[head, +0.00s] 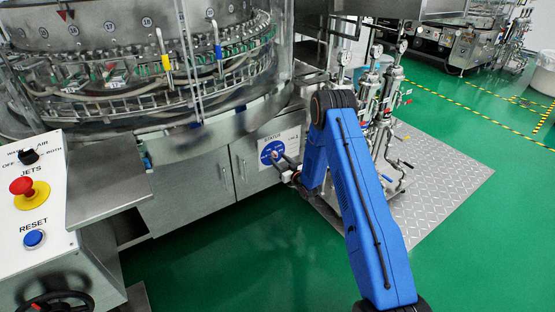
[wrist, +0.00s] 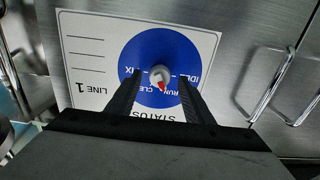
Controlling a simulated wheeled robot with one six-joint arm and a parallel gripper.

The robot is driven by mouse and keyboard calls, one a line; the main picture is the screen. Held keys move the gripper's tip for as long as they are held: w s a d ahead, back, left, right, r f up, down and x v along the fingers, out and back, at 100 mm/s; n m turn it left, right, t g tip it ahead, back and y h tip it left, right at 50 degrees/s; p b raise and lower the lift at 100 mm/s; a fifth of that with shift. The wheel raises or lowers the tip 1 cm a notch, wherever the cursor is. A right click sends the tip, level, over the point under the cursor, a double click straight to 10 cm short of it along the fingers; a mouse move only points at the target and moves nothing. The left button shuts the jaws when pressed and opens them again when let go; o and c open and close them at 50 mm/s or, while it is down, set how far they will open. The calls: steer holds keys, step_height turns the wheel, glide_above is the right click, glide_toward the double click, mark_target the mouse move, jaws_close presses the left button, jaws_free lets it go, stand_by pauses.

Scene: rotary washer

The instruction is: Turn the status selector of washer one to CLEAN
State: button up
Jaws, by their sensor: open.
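The status plate (head: 292,139) is a white sign with a blue disc on the steel front of the washer. In the wrist view the plate (wrist: 85,50) appears upside down, with "STATUS" and "LINE 1" on it. The selector knob (wrist: 164,68) is a small pale knob at the disc's middle, with a red mark pointing down the picture toward partly hidden lettering beginning "CLE". My gripper (wrist: 160,76) is open, its dark fingers on either side of the knob's lower part in the picture. Contact and depth cannot be told. In the head view my gripper (head: 277,158) is before the disc.
Pipes and valves (head: 382,105) stand on a tread plate (head: 440,185) right of my arm. A control panel (head: 30,195) with a red button is at left. Green floor (head: 230,260) lies clear in front.

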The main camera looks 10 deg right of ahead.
steer(key=shift+x, duration=0.8)
steer(key=c, duration=1)
steer(key=shift+c, duration=0.2)
steer(key=shift+m, duration=0.3)
steer(key=m, duration=1.1)
steer(key=shift+a, duration=0.1)
steer(key=shift+r, duration=0.1)
